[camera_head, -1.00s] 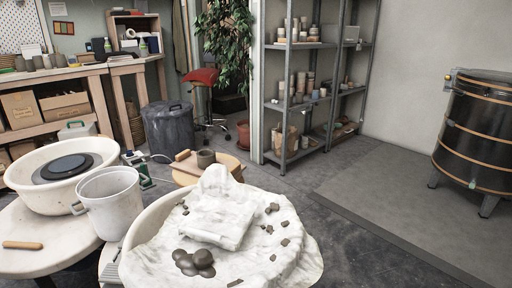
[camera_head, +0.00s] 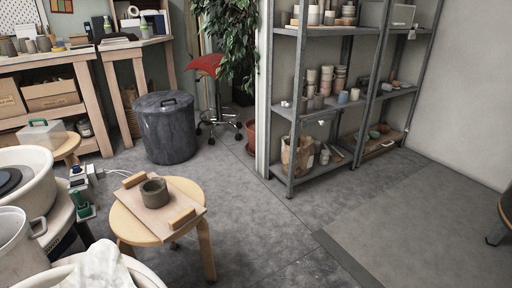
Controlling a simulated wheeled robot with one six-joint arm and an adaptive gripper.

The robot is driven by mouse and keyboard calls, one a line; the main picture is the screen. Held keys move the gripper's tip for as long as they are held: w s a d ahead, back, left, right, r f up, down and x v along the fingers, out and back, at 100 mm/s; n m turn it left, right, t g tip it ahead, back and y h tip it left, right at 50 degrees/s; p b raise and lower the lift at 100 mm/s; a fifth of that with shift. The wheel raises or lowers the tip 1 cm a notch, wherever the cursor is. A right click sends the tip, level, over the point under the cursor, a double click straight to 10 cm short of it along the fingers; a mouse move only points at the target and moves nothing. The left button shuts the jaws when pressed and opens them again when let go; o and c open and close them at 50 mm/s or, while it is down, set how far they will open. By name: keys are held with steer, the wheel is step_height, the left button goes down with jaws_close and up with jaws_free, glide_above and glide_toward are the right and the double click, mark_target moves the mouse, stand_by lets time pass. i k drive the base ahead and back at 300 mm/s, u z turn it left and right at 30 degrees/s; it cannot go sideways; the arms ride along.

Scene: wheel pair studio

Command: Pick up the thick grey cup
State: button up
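The thick grey cup (camera_head: 154,193) stands upright on a wooden board (camera_head: 131,204) with two raised wooden blocks. The board lies on a round wooden stool (camera_head: 127,231) in the lower left of the head view. The cup's open top faces up, and nothing covers it. My gripper is not in view.
Pottery wheels and a white bucket (camera_head: 18,250) crowd the lower left, beside the stool. A dark lidded bin (camera_head: 166,128) stands behind it. Metal shelves (camera_head: 290,112) with pots are at the right. The floor (camera_head: 262,235) right of the stool is clear.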

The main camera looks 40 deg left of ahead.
mark_target(155, 193)
steer(key=i, duration=1.75)
steer(key=u, duration=3.15)
steer(key=i, duration=1.25)
steer(key=z, duration=0.7)
